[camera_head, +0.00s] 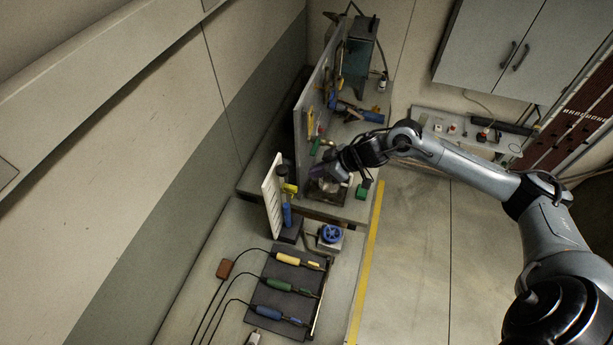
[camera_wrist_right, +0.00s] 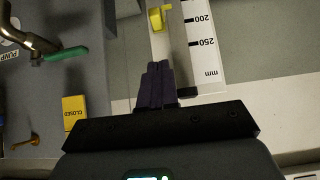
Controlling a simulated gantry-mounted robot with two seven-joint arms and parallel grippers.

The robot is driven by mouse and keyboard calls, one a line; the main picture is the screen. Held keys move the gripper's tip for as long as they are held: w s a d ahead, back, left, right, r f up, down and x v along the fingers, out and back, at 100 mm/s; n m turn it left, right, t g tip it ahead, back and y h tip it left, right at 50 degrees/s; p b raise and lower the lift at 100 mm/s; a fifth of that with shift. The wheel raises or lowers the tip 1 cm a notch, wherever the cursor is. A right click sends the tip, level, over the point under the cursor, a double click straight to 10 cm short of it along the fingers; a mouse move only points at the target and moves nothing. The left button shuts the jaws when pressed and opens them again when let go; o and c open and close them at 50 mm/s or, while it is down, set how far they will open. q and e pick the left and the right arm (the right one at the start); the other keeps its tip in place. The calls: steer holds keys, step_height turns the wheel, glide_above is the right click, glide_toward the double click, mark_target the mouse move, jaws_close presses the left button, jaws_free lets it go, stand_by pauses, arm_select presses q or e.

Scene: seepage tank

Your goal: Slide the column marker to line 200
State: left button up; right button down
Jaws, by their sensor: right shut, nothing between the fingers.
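The yellow column marker (camera_wrist_right: 156,19) sits on the column beside a white scale (camera_wrist_right: 206,62) in the right wrist view. The marker is near the 200 line; a yellow tab on it points toward the scale. The exact line it meets is unclear. My right gripper (camera_wrist_right: 156,84) has its dark purple fingers shut and empty, apart from the marker and below it in that view. In the head view, the marker (camera_head: 290,188) is beside the white scale board (camera_head: 271,196), with a blue part (camera_head: 287,215) below. My right gripper (camera_head: 319,172) is right of it. My left gripper is not in view.
A green-handled valve (camera_wrist_right: 65,54) and a yellow CLOSED tag (camera_wrist_right: 74,112) are left of my fingers in the wrist view. A blue handwheel (camera_head: 330,233) and a dark mat (camera_head: 270,311) with several colored-handled tools lie nearer. A tall grey panel (camera_head: 302,150) stands behind.

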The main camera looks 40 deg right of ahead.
steer(key=c, duration=1.8)
jaws_free()
steer(key=shift+v, duration=0.9)
steer(key=shift+o, duration=1.2)
steer(key=shift+s+d+r, duration=0.1)
steer(key=shift+s+r, duration=0.05)
steer(key=o, duration=0.5)
steer(key=shift+s+a+r+m+y, duration=0.2)
steer(key=shift+a+r+m+y, duration=0.1)
steer(key=shift+m, duration=0.2)
steer(key=shift+c, duration=0.2)
steer(key=shift+o, duration=0.4)
steer(key=shift+r+m, duration=0.15)
steer(key=shift+m, duration=0.35)
steer(key=m+t+y+b, duration=0.4)
steer(key=m+t+b, duration=0.4)
steer(key=m+b, duration=0.6)
glide_toward(297, 190)
steer(key=m+p, duration=0.2)
steer(key=x, duration=0.9)
steer(key=shift+w+p, duration=0.35)
steer(key=shift+w, duration=0.05)
steer(key=shift+x, duration=0.8)
steer(key=shift+f, duration=0.2)
